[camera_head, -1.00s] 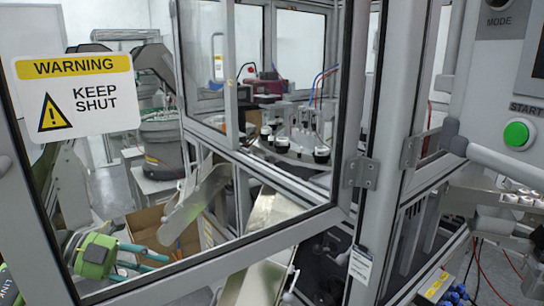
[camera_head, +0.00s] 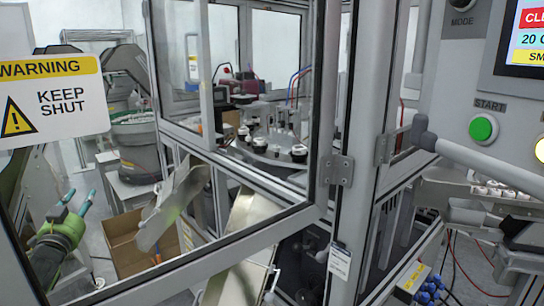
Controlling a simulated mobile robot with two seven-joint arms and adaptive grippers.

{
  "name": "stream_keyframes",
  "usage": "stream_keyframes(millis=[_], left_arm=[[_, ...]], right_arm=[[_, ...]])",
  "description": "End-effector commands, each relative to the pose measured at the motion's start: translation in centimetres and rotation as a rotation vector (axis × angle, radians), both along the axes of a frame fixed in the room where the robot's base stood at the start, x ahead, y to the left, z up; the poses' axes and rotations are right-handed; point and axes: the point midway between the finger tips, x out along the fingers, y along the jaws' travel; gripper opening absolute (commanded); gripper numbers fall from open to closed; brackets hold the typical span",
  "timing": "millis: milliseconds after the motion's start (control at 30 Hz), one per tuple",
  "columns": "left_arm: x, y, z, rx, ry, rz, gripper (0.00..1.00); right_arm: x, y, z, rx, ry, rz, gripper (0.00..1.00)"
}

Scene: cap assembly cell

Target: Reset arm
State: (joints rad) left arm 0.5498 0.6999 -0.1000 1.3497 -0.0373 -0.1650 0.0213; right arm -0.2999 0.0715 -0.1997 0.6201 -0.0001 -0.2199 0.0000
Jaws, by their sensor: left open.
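My left gripper (camera_head: 77,203), green with teal fingers, is at the lower left. Its fingers point up and right and stand apart, with nothing between them. My left arm is mostly cut off at the left edge. The gripper shows beside the glazed door frame (camera_head: 235,243) and below the yellow and white "KEEP SHUT" sign (camera_head: 48,103). I cannot tell whether it is in front of or behind the pane. My right gripper is not in view.
A control panel with a green START button (camera_head: 483,128) and a screen (camera_head: 530,36) is at the right. A cardboard box (camera_head: 128,243) and metal chute (camera_head: 172,205) are right of the gripper. A rotary table (camera_head: 270,150) with black and white parts is inside the cell.

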Motion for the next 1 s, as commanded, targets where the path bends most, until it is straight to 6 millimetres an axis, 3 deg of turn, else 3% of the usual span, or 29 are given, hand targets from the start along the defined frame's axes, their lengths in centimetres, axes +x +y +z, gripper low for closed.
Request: stream_keyframes(millis=[33, 100, 267, 467, 600, 767, 900, 1000], left_arm=[[0.1, 0.8, -1.7, -0.041, 0.066, 0.035, 0.43], [0.1, 0.2, -6.2, -0.061, 0.123, 0.029, 0.43], [-0.8, -0.7, -15.0, -0.118, 0.255, 0.035, 0.43], [-4.5, -2.9, -28.5, -0.200, 0.464, 0.050, 0.43], [-9.1, -5.1, -38.0, -0.258, 0.623, 0.063, 0.43], [-16.1, -8.1, -47.8, -0.321, 0.804, 0.079, 0.43], [-23.5, -11.1, -55.1, -0.372, 0.962, 0.097, 0.43], [-29.3, -13.4, -59.5, -0.407, 1.073, 0.109, 0.43]], right_arm=[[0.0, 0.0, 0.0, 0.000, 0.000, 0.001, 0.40], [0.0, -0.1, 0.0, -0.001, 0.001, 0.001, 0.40], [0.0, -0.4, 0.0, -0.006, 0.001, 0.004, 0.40], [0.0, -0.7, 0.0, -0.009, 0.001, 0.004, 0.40], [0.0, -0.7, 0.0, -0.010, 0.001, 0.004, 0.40], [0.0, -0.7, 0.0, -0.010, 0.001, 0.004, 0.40], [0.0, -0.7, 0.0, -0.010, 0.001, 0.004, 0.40], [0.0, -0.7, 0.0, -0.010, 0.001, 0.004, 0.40]])
